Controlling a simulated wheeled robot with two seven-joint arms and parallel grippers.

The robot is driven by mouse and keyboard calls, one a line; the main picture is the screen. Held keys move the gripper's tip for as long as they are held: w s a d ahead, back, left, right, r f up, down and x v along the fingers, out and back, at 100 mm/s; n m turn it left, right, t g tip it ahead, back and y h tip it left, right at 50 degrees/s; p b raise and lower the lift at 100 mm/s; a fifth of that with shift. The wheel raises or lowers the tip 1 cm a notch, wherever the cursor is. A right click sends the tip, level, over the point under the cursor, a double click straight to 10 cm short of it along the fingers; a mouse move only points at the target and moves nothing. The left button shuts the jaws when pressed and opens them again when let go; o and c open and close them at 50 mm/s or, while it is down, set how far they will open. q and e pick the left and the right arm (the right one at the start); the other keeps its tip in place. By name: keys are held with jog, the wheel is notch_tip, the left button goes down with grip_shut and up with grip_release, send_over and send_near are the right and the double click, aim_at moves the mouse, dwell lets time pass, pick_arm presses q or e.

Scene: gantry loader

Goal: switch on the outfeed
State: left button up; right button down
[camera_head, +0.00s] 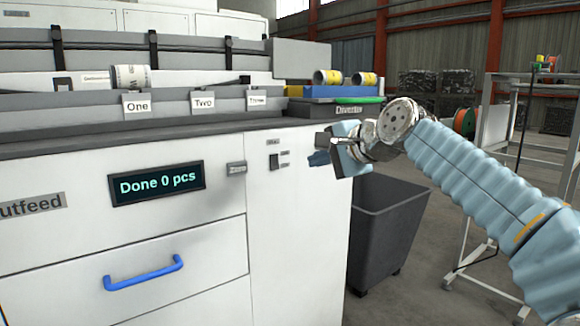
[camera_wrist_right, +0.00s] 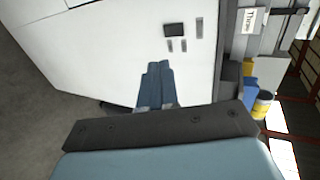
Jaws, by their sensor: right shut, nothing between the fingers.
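A small dark switch (camera_head: 273,161) sits on the white front panel of the cabinet, below a small grey label and beside two small marks. It also shows in the right wrist view (camera_wrist_right: 174,30). Its position cannot be read. My right gripper (camera_head: 318,159) is shut and empty, to the right of the switch. In the right wrist view its blue fingers (camera_wrist_right: 158,68) point toward the panel, and they look apart from the switch. A sign ending in "utfeed" (camera_head: 34,204) is at the far left. My left gripper is not in view.
A display (camera_head: 157,183) reads "Done 0 pcs", with a small grey plate (camera_head: 237,169) beside it. A drawer has a blue handle (camera_head: 144,272). A grey bin (camera_head: 385,225) stands right of the cabinet, below my arm. Yellow-ended rolls (camera_head: 328,77) lie on the top.

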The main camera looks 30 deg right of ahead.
aim_at(276, 169)
jog(key=x, duration=0.4)
jog(key=p+x, duration=0.1)
jog(key=x, duration=0.4)
jog(key=r+x, duration=0.1)
jog(key=x, duration=0.3)
jog(key=shift+w+f, duration=0.15)
jog(key=shift+w, duration=0.35)
